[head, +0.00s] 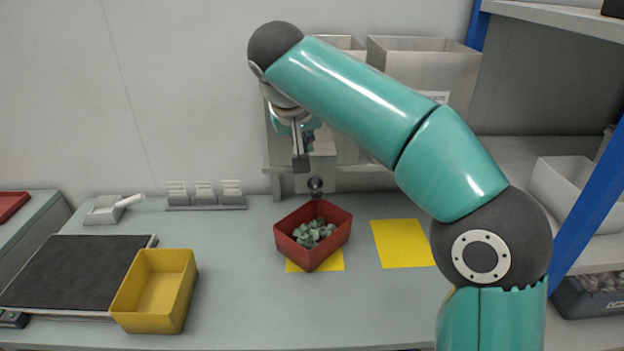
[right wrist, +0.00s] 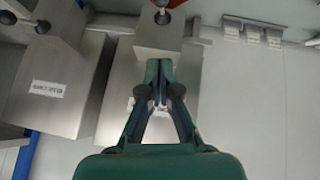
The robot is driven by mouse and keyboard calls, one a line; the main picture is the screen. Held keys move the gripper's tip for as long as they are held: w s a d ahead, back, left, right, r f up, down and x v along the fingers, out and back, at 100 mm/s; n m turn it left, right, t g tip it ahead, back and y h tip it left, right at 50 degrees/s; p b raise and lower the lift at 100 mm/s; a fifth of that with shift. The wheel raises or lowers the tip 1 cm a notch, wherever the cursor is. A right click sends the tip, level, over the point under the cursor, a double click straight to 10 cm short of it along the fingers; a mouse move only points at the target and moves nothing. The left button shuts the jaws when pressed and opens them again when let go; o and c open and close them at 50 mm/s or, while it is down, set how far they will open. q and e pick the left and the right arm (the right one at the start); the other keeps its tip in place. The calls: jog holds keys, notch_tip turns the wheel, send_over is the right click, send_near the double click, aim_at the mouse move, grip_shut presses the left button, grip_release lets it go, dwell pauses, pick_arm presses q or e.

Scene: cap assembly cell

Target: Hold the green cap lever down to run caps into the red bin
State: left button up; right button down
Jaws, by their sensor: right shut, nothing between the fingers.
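The red bin (head: 283,243) stands on the table and holds several grey-green caps (head: 314,232). Just behind it, a dark round lever knob (head: 315,186) sticks out from the steel cap dispenser; no green shows on it. The knob also shows in the right wrist view (right wrist: 162,17), in front of a steel housing (right wrist: 160,36). My right gripper (head: 301,163) hangs from above, a little above and left of the knob in the head view. Its fingers (right wrist: 160,72) are shut and empty, apart from the knob. My left gripper is not in view.
A yellow bin (head: 128,309) stands at the left by a dark mat (head: 75,272). A bare yellow square (head: 403,243) lies right of the red bin. A second dark knob (right wrist: 42,26) is at the wrist view's left. My right arm hides part of the dispensers.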

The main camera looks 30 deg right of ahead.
send_over(313, 193)
notch_tip(313, 193, down, 8)
jog(key=shift+w+f, duration=0.25)
jog(key=shift+f, duration=0.9)
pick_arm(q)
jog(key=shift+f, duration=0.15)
pick_arm(e)
jog(key=shift+s+f, duration=0.25)
jog(key=shift+f, duration=0.65)
